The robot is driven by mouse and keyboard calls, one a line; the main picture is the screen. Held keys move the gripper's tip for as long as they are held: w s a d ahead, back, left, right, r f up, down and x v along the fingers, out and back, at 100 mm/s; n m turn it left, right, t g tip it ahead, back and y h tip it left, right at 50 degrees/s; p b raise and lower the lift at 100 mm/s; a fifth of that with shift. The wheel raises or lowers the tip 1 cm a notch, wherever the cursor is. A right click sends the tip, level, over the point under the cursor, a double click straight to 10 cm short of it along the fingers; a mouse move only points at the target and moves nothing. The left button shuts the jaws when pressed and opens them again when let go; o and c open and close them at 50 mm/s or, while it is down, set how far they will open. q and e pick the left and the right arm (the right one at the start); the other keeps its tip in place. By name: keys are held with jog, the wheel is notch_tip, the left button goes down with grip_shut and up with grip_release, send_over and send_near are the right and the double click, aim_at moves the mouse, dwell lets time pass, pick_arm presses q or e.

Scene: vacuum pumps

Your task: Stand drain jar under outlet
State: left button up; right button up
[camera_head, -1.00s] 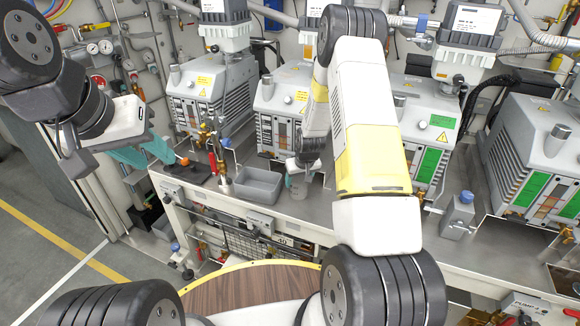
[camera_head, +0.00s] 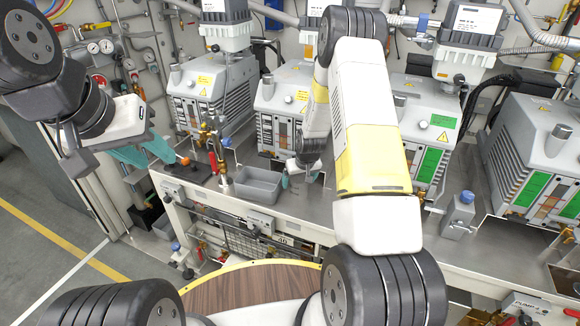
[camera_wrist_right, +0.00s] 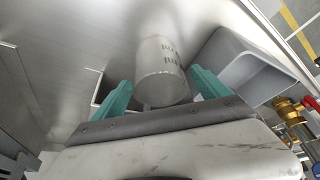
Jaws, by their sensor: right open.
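In the head view my right gripper (camera_head: 302,173) is low at the bench, in front of a middle pump (camera_head: 283,100), and I cannot make out the jar there. The outlet is not clearly visible. My left gripper (camera_head: 145,154) hangs at the left above the bench end, its teal fingers apart and nothing seen between them.
A grey open bin (camera_head: 259,187) stands just left of my right gripper; it also shows in the wrist view (camera_wrist_right: 235,62). Brass valve fittings (camera_head: 218,165) stand left of it. A blue-capped grey bottle (camera_head: 460,214) is to the right. The metal bench (camera_head: 310,208) is clear in front.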

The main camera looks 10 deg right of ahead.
jog(key=v, duration=0.7)
jog(key=shift+s+r, duration=0.2)
jog(key=shift+r, duration=0.15)
jog(key=shift+r, duration=0.1)
jog(key=s+a+r, duration=0.1)
jog(key=s+r, duration=0.3)
jog(key=r, duration=0.4)
jog(key=s+a+r+t, duration=0.1)
jog(key=s+r, duration=0.3)
jog(key=r, duration=0.3)
jog(key=s+a+r, duration=0.1)
jog(key=s+r, duration=0.2)
jog(key=r, duration=0.5)
jog(key=s+a+r, duration=0.1)
jog(key=s+r, duration=0.3)
jog(key=s, duration=0.5)
jog(key=s+a+r+y, duration=0.1)
jog(key=s+r, duration=0.3)
jog(key=s, duration=0.6)
jog(key=shift+m+t+y, duration=0.3)
jog(key=shift+m+t, duration=0.1)
